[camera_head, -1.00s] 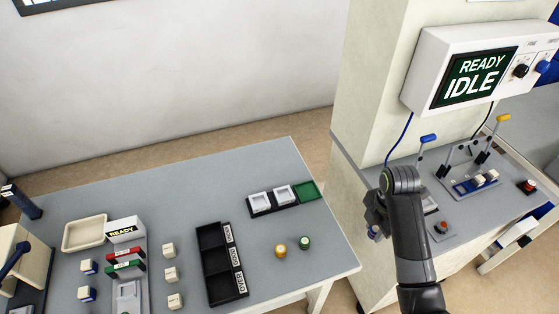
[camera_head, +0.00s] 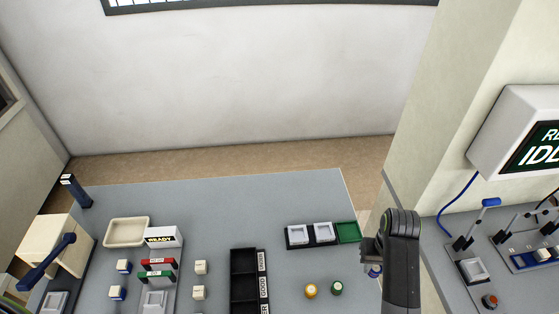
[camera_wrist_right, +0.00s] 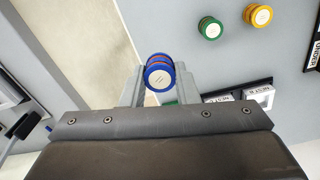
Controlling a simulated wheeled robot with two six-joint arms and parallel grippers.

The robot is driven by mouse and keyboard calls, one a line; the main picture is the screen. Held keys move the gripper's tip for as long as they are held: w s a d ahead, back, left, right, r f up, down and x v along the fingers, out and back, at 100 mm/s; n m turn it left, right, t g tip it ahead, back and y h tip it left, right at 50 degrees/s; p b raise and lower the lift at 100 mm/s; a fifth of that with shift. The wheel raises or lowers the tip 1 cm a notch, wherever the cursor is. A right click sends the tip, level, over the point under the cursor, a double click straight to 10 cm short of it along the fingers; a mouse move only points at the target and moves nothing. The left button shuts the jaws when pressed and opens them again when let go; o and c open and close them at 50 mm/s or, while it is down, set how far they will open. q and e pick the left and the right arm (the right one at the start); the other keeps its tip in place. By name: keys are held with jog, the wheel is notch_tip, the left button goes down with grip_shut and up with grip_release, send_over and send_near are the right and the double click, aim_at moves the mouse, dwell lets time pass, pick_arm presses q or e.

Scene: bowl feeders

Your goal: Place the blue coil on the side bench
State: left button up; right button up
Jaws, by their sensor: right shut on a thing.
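The blue coil (camera_wrist_right: 159,75), with blue rims, a coppery band and a pale end face, is held between the fingers of my right gripper (camera_wrist_right: 158,88) in the right wrist view. In the head view only a bit of the coil (camera_head: 375,271) shows below my right gripper (camera_head: 373,262), at the right edge of the grey bench (camera_head: 200,222). The coil is in the air; its height over the bench edge is hard to tell. My left gripper is not in view.
A yellow coil (camera_head: 311,290) and a green coil (camera_head: 337,288) stand on the bench near my right arm. Behind them is a rack with two white nests and a green pad (camera_head: 347,231). A black labelled bin (camera_head: 243,279) lies left. The control console (camera_head: 437,262) stands right.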

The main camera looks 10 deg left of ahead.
jog(key=shift+s+a+m, duration=0.1)
jog(key=shift+a+m, duration=0.3)
jog(key=shift+m, duration=0.6)
send_over(361, 287)
notch_tip(361, 287, down, 5)
jog(key=shift+f, duration=2.5)
jog(key=o, duration=1)
jog(key=shift+f, duration=0.1)
jog(key=shift+c, duration=0.2)
notch_tip(361, 287, up, 12)
jog(key=shift+r, duration=0.15)
